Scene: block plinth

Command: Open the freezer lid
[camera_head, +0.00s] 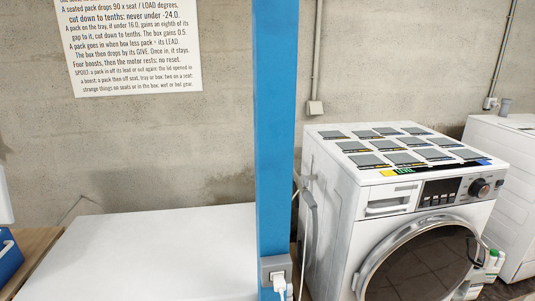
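A wide white flat top, which looks like the freezer lid (150,255), fills the lower left of the head view. It lies flat and looks shut, with nothing on it. Its front edge and any handle are outside the picture. The blue post hides its right end. Neither of my grippers shows in this view.
A blue post (275,130) with a grey socket and white plug (278,275) stands right of the lid. A washing machine (385,203) carries several grey packs (375,146). A blue box (10,257) sits at far left. A printed sign (128,45) hangs behind.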

